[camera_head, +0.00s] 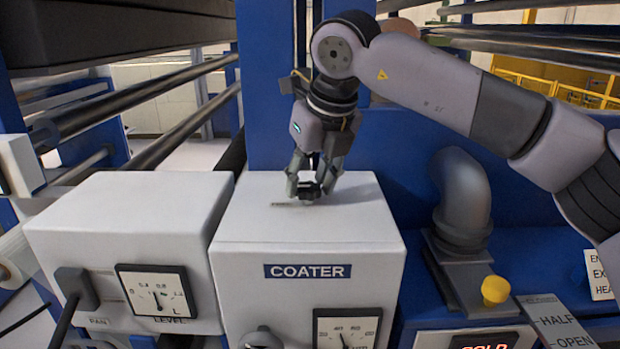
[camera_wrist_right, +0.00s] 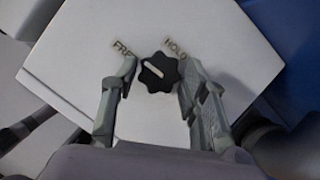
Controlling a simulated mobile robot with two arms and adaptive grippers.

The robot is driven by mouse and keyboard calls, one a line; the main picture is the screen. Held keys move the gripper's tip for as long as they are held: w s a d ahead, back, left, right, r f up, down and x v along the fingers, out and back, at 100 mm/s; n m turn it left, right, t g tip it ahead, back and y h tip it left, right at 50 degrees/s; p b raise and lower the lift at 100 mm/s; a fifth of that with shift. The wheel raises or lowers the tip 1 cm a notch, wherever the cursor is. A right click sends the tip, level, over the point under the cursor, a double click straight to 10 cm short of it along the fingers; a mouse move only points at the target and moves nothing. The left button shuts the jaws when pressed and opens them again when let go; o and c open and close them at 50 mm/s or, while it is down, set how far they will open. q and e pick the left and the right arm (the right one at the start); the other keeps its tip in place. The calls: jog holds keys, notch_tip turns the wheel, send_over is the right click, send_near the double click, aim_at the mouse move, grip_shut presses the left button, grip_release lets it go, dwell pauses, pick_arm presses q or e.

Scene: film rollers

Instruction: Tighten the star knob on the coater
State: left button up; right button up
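The black star knob (camera_wrist_right: 159,73) sits on the white top of the coater box (camera_head: 310,228). In the right wrist view its white pointer line slants to the upper left, towards the FREE label (camera_wrist_right: 124,47), whose end is partly hidden. The HOLD label (camera_wrist_right: 176,48) is above and right of the knob. My right gripper (camera_head: 305,190) points down over the box top, and its fingers (camera_wrist_right: 157,76) stand either side of the knob. A small gap shows at the left finger; the right finger is very close, and I cannot tell if it touches. My left gripper is not in view.
Left of the coater stands another white box with a LEVEL gauge (camera_head: 157,292). A blue upright (camera_head: 268,90) rises behind the coater. Long rollers (camera_head: 140,105) run at the left.

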jog(key=c, duration=0.7)
jog(key=shift+o, duration=0.2)
